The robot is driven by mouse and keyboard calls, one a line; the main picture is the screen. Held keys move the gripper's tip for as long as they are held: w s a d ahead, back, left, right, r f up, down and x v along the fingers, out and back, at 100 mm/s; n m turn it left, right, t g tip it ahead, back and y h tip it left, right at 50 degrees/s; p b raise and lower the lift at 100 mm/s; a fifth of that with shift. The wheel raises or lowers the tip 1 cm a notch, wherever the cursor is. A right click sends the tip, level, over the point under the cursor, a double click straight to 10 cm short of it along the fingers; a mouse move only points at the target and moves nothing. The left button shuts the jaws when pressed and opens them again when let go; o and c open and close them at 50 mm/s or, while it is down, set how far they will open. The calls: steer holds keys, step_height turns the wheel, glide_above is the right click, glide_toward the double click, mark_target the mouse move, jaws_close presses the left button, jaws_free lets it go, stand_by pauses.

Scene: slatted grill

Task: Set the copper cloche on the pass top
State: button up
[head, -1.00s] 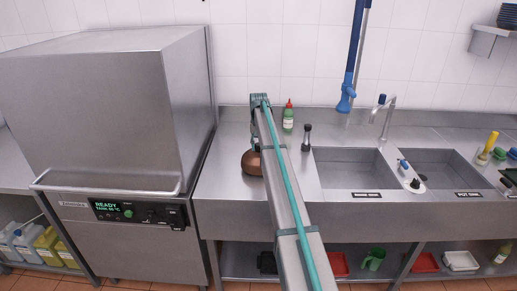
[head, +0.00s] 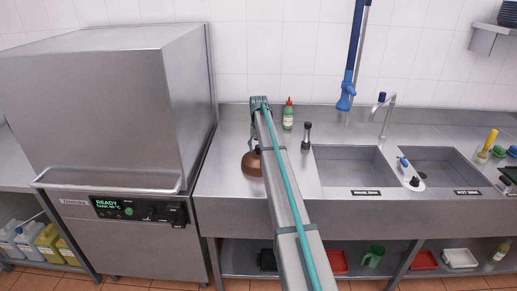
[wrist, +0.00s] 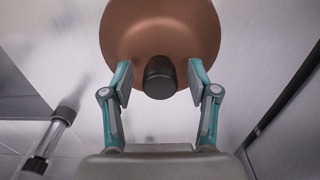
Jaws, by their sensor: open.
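The copper cloche (head: 251,165) stands on the steel counter between the dishwasher and the sinks. My arm hides its right side in the head view. In the wrist view the round copper dome (wrist: 160,28) fills the top centre, with its black knob (wrist: 160,77) toward me. My gripper (wrist: 160,74) is open, with one teal-and-grey finger on each side of the knob. Gaps show between the knob and both fingers. My gripper is mostly hidden behind my arm in the head view. I cannot tell which surface is the pass top.
The dishwasher (head: 110,110) stands left of the counter. A green bottle with a red cap (head: 288,117) and a dark-topped cylinder (head: 306,136) stand behind and right of the cloche. Sink basins (head: 352,170) lie to the right. A blue hose sprayer (head: 346,97) hangs above.

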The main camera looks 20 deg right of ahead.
step_height(320, 180, up, 11)
steer(key=b, duration=0.3)
steer(key=shift+o, duration=0.2)
steer(key=shift+r, duration=0.65)
